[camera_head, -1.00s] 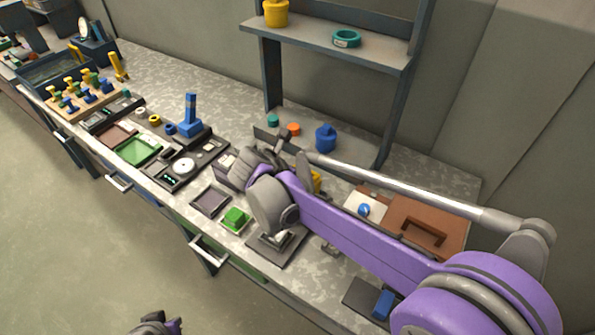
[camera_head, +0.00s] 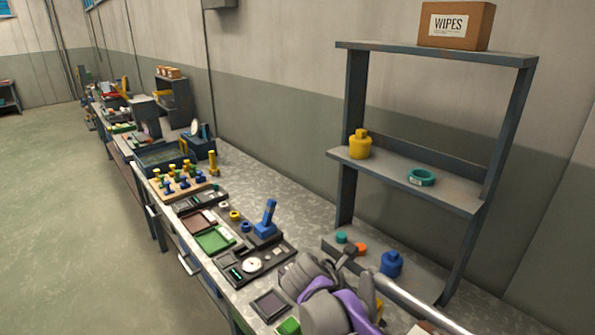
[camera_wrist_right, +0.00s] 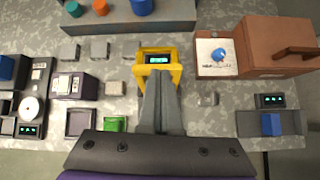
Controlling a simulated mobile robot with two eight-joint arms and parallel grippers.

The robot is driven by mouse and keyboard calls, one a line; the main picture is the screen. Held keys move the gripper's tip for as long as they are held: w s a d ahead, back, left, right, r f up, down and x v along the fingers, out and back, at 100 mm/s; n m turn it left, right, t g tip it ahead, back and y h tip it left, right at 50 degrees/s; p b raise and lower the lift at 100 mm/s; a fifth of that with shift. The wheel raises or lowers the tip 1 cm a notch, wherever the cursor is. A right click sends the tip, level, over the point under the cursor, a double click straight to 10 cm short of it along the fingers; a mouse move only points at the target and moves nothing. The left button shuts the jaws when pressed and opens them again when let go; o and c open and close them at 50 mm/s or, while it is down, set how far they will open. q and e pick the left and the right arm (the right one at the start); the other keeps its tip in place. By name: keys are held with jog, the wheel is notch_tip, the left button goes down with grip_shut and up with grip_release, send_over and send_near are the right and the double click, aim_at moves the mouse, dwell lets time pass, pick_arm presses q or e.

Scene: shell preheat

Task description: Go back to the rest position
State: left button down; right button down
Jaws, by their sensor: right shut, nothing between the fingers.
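My right gripper (camera_wrist_right: 161,78) is shut and empty. In the wrist view its fingertips overlap the lower part of a yellow frame (camera_wrist_right: 176,72) around a small lit display (camera_wrist_right: 157,58); I cannot tell whether they touch. In the head view the right gripper (camera_head: 366,289) is at the bottom, over the bench, and partly hides the yellow frame (camera_head: 380,308). My left gripper is not in view.
The workbench (camera_head: 260,180) carries trays, a blue upright handle (camera_head: 267,216) and a blue jar (camera_head: 391,263). A shelf (camera_head: 450,187) stands behind my right gripper. In the wrist view a brown case (camera_wrist_right: 270,45) lies to the right. The floor (camera_head: 70,210) left is clear.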

jog(key=s+f+m+y, duration=0.3)
jog(key=s+f+m, duration=0.1)
jog(key=s+m, duration=0.7)
jog(key=s+d+f+m+y, duration=0.1)
jog(key=s+f+m+y, duration=0.2)
jog(key=s+m, duration=0.8)
notch_tip(320, 180, down, 2)
jog(key=shift+s+d+f+m+t+y, duration=0.2)
jog(key=shift+s+d+m+t+y, duration=0.15)
jog(key=shift+m, duration=0.75)
